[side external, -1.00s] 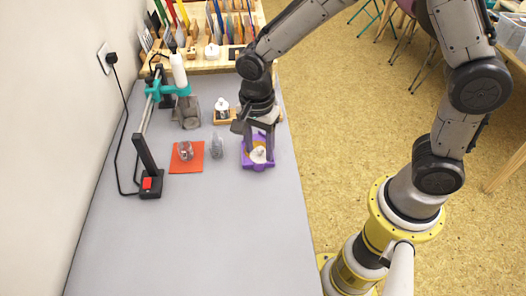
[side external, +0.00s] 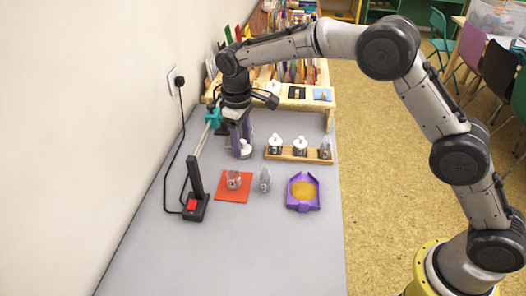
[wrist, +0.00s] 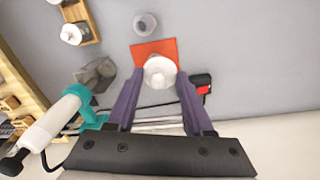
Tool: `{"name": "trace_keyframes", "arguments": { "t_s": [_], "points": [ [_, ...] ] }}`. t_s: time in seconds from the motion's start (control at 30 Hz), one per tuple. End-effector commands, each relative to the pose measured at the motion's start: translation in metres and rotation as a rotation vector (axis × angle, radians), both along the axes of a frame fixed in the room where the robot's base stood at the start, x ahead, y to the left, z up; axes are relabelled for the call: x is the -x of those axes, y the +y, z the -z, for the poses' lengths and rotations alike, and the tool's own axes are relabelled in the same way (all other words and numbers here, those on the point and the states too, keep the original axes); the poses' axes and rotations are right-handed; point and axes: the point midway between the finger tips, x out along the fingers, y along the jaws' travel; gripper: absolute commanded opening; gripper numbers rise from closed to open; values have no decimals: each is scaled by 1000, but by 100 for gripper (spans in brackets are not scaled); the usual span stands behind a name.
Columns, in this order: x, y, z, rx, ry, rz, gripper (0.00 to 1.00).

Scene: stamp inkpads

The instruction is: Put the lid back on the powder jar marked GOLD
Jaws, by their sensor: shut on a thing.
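My gripper (wrist: 159,71) is shut on a white lid (wrist: 158,73), which hangs between the purple fingertips. In the side view my gripper (side external: 241,150) is left of the wooden rack, above and behind the red mat, with the lid (side external: 245,147) at its fingertips. A clear jar (side external: 233,181) stands on the red mat (side external: 230,196); in the wrist view the lid hides most of that spot. Another clear jar (side external: 265,181) stands just right of the mat and shows in the wrist view (wrist: 145,25). I cannot read a GOLD mark on any jar.
A purple tray (side external: 303,206) holding gold-coloured powder is right of the jars. The wooden rack (side external: 285,155) holds jars, two with white tops. A teal-clamped stand (wrist: 93,118) and a grey vessel (wrist: 96,74) are close to my gripper. The front of the table is clear.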

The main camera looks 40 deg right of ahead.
Motion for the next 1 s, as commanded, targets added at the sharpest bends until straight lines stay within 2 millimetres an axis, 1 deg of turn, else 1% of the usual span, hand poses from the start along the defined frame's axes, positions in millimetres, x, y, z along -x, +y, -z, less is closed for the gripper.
{"name": "trace_keyframes", "arguments": {
  "t_s": [0.03,0.1,0.2,0.3,0.43,0.67,1.0],
  "points": [
    [-13,2,6,2,-1,-62,1],
    [-27,5,12,6,-3,-131,1],
    [-42,7,23,10,-6,-159,1],
    [-51,9,35,14,-8,-155,1],
    [-52,8,55,21,-12,-152,1],
    [-51,8,68,27,-18,-151,1],
    [-51,7,97,27,-18,-150,1]
  ]
}}
